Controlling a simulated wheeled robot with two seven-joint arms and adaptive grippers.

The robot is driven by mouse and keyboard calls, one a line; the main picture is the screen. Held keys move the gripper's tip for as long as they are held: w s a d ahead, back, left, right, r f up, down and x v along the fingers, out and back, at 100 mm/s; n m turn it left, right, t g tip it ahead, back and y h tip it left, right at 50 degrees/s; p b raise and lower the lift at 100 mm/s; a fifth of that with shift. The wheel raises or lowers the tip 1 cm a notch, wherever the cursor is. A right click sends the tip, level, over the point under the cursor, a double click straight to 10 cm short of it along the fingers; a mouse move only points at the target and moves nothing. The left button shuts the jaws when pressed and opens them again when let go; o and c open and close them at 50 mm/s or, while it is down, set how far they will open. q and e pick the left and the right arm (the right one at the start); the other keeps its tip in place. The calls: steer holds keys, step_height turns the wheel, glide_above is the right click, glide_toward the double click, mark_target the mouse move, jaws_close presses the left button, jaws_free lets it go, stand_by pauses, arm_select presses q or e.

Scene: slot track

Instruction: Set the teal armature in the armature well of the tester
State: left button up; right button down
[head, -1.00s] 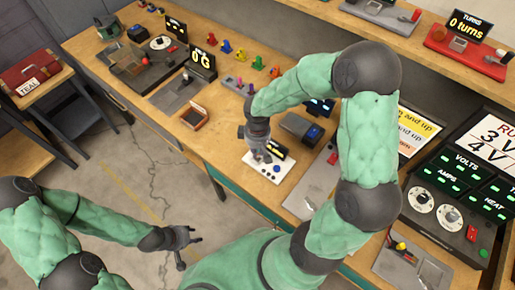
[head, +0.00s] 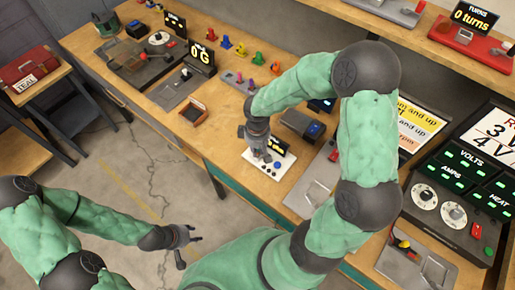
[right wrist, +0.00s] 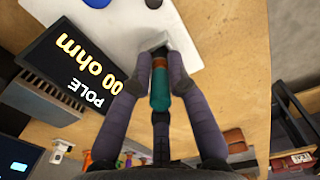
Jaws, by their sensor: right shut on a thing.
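The teal armature (right wrist: 159,100) shows in the right wrist view, a teal body with a copper-coloured band. My right gripper (right wrist: 159,66) is shut on it, with a finger on each side. The armature's far end is at a small grey block (right wrist: 154,42) on the white tester plate (right wrist: 185,25); I cannot tell whether it is seated in the well. In the head view the right gripper (head: 259,155) is over the white plate (head: 267,178), hiding the armature. My left gripper (head: 190,238) is open and empty above the floor, away from the bench.
A black display (right wrist: 75,70) reading "00 ohm" and "POLE" stands beside the gripper. A small open wooden box (head: 194,112) and several coloured pieces (head: 226,42) are on the bench.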

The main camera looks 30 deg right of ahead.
steer(key=shift+f, duration=0.1)
steer(key=c, duration=1.1)
jaws_free()
step_height(320, 180, up, 12)
steer(key=shift+a, duration=0.1)
